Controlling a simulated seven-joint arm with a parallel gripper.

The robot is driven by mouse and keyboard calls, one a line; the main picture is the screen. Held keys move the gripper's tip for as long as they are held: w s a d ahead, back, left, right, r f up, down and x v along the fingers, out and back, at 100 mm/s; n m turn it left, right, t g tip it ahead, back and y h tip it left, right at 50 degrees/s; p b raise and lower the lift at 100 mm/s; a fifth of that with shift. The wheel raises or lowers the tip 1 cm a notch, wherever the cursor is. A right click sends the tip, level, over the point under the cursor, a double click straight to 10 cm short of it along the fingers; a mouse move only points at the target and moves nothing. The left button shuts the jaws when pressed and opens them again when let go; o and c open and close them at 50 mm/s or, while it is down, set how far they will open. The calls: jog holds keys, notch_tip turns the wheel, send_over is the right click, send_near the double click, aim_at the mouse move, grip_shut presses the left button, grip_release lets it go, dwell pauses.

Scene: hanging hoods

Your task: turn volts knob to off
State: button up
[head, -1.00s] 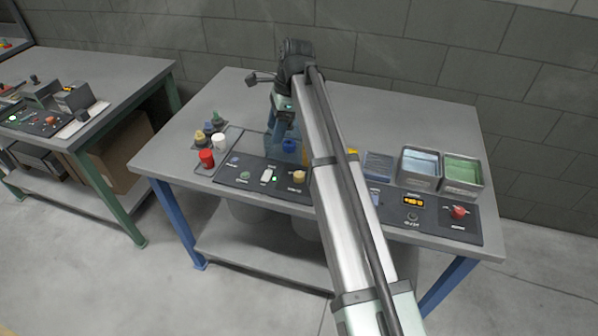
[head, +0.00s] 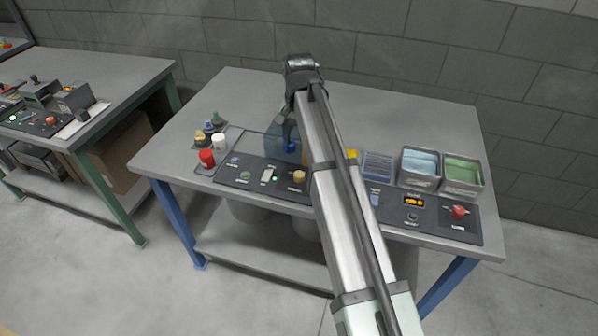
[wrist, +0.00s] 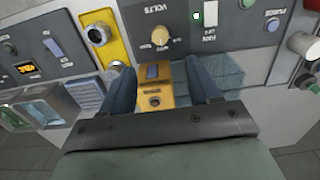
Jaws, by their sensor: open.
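The volts knob is a round cream-yellow knob (wrist: 160,36) with "VOLTS" printed beside it, upside down in the wrist view. In the head view the knob (head: 299,176) sits on the dark front panel, just left of my arm. My gripper (wrist: 159,68) is open and empty, its two blue-grey fingers pointing toward the panel. In the wrist view the knob lies beyond the fingertips, near the line between them, and apart from them. The exact pointer setting is too small to read.
A green-lit white switch (wrist: 211,14) is beside the knob. A yellow block (wrist: 153,92) shows between the fingers, with a translucent blue box (wrist: 223,70) beside it. A red button (head: 458,211) and two bins with blue (head: 421,162) and green contents stand right.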

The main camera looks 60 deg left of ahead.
aim_at(299, 174)
notch_tip(299, 174, down, 13)
jog(key=shift+f, duration=0.1)
dwell(0.5)
jog(key=shift+c, duration=0.4)
jog(key=c, duration=1)
jog(key=shift+o, duration=0.2)
jog(key=n, duration=0.5)
jog(key=shift+n, duration=0.4)
jog(key=n, duration=0.6)
